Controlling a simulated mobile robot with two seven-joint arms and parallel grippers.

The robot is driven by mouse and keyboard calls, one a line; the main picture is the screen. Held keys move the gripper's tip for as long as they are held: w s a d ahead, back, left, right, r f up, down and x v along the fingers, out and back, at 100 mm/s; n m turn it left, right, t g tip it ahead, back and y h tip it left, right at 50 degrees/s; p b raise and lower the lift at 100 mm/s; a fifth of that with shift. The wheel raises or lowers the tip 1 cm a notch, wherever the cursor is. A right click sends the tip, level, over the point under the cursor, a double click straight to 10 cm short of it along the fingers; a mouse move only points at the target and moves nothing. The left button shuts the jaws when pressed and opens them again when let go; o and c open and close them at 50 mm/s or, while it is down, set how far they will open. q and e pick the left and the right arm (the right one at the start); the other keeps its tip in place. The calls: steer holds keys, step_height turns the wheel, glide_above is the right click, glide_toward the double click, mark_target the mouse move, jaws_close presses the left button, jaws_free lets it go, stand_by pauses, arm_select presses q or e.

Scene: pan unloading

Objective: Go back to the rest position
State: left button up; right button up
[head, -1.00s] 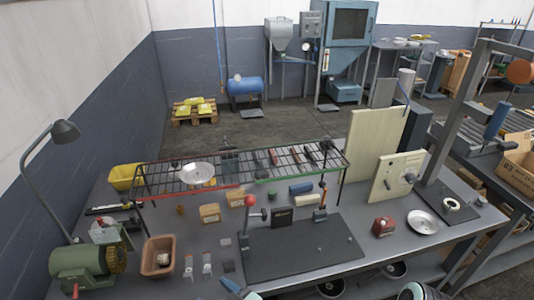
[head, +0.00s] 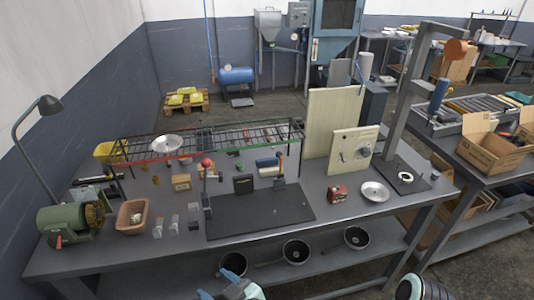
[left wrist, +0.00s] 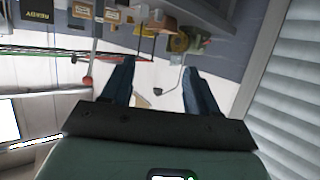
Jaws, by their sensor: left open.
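My left gripper (head: 222,285) is at the bottom edge of the head view, in front of the bench and partly cut off. In the left wrist view its two dark blue fingers (left wrist: 158,78) stand wide apart with nothing between them. Its head-view position is low, near a dark round pan (head: 235,263) on the bench's lower shelf. A teal and dark part of my right arm (head: 415,288) shows at the bottom right; the right gripper is not visible. A pale metal pan (head: 167,144) sits on the wire rack, and another (head: 375,191) lies on the bench at right.
More dark pans (head: 296,252) stand on the lower shelf. A lamp (head: 48,105) is at left.

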arm_select(q)
steer(key=w+a+f+m+h, duration=0.25)
steer(key=w+f, duration=0.35)
steer(key=f, duration=0.5)
step_height(320, 180, down, 15)
steer(key=s+m+g+h, duration=0.2)
steer(key=h, duration=0.3)
steer(key=s+f+g+h, duration=0.3)
steer(key=s+f, duration=0.4)
steer(key=s, duration=0.3)
steer(key=s+d+f+m+g+h, duration=0.1)
steer(key=s+f+g+h, duration=0.2)
steer(key=s, duration=0.8)
step_height(320, 180, down, 4)
steer(key=shift+d+r+g+h, duration=0.15)
steer(key=shift+g+h, duration=0.2)
steer(key=shift+g, duration=0.75)
steer(key=shift+w, duration=0.1)
